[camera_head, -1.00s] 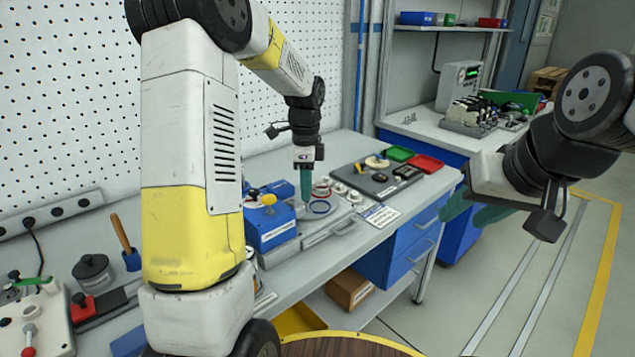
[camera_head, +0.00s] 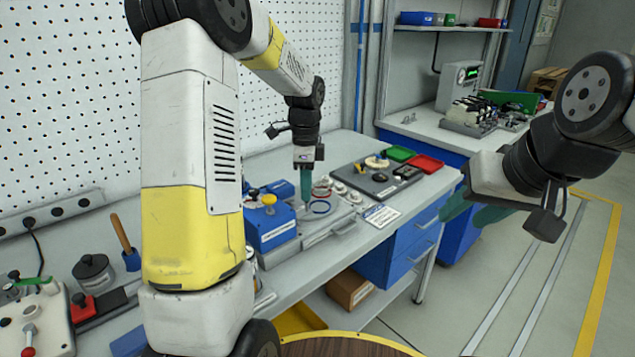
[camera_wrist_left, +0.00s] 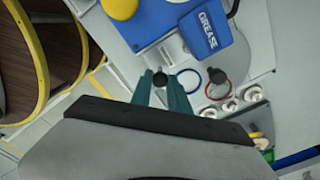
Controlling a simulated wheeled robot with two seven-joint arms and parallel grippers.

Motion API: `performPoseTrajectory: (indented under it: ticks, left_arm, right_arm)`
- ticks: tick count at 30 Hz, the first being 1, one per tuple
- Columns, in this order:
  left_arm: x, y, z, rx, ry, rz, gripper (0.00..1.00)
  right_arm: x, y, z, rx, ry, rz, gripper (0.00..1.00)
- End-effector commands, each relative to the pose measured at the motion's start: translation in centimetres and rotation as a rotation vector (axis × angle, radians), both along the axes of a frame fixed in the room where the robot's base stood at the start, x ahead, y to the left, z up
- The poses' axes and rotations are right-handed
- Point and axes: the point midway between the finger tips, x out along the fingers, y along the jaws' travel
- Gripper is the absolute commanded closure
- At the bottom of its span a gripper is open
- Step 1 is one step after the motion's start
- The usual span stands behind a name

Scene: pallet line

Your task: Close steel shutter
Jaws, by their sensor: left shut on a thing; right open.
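My left gripper (camera_head: 306,190) points down over the steel fixture (camera_head: 328,234) on the workbench, beside the blue grease unit (camera_head: 270,226). In the left wrist view its green fingers (camera_wrist_left: 161,88) are shut on a small black knob (camera_wrist_left: 160,79) at the fixture's grey metal surface. I cannot clearly tell the shutter's edges from the fixture. A blue ring (camera_head: 319,207) lies just right of the fingers. It also shows in the wrist view (camera_wrist_left: 199,77), near a second black knob (camera_wrist_left: 217,75). My right gripper (camera_head: 476,210) is open and empty beyond the bench's right end.
A dark tray (camera_head: 376,180) with small parts lies right of the fixture, near green (camera_head: 400,153) and red (camera_head: 427,163) bins. A yellow knob (camera_head: 269,199) tops the grease unit. A perforated wall (camera_head: 300,40) stands behind the bench. The floor at right is clear.

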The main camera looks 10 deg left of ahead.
Motion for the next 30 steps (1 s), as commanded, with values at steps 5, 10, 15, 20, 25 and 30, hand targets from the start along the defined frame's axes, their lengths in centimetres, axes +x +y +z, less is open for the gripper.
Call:
performPoseTrajectory:
  ticks: [5,10,15,20,25,30]
  left_arm:
    - [0.1,-0.1,0.1,-0.001,-0.003,-0.001,1.0]
    - [0.2,0.1,0.1,-0.001,-0.003,0.0,1.0]
    - [1.5,1.8,0.0,-0.001,-0.002,0.003,1.0]
    - [2.0,2.4,0.1,0.0,-0.005,0.0,1.0]
    - [2.1,2.5,0.1,0.002,-0.008,0.001,0.77]
    - [2.0,2.5,0.1,0.002,-0.005,0.001,0.57]
  right_arm:
    - [0.0,0.0,0.0,0.0,0.0,0.0,0.59]
    - [0.0,0.0,0.0,0.0,0.0,0.0,0.59]
    - [0.0,0.0,0.0,0.0,0.0,0.0,0.59]
    - [0.0,0.0,0.0,0.0,0.0,0.0,0.59]
    - [0.0,0.0,0.0,0.0,0.0,0.0,0.59]
    - [0.0,0.0,0.0,0.0,0.0,0.0,0.59]
